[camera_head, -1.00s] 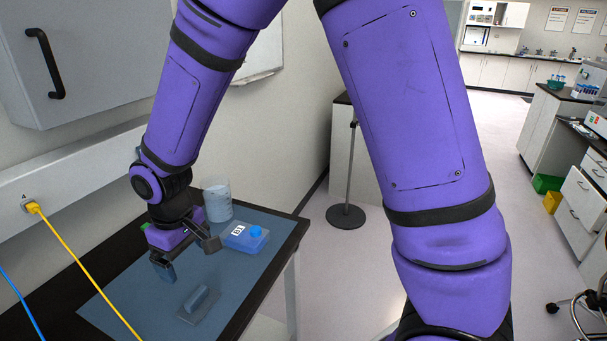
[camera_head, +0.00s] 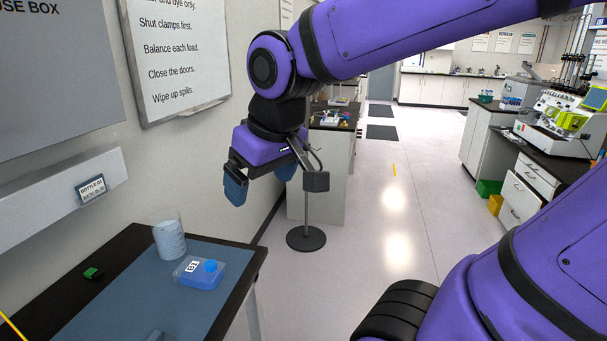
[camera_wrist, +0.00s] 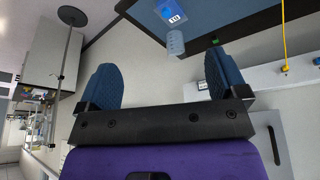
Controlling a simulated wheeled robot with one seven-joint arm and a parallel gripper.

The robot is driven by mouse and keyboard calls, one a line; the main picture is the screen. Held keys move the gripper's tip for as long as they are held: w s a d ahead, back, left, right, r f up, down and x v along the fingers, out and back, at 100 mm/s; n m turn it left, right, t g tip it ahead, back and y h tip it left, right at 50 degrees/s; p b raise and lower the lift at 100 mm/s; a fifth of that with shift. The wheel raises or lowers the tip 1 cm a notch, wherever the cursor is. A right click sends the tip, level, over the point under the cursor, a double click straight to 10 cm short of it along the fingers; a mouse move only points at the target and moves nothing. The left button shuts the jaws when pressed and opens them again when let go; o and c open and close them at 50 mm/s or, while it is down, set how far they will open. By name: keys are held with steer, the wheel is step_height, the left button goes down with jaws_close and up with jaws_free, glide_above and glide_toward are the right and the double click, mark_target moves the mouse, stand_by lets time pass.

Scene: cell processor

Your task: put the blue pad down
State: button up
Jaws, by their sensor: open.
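My gripper (camera_head: 262,184) is open and empty, up in the air beyond the table's right side and well away from the pad. In the wrist view my gripper (camera_wrist: 163,78) shows its two blue ribbed fingers wide apart with nothing between them.
A small green object (camera_head: 92,273) lies at the left. A stand (camera_head: 306,238) is on the floor.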

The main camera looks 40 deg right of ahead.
steer(key=s+d+r+m+t, duration=0.1)
steer(key=s+d, duration=0.2)
steer(key=s, duration=0.3)
steer(key=shift+r, duration=0.35)
steer(key=shift+d, duration=0.1)
stand_by(0.9)
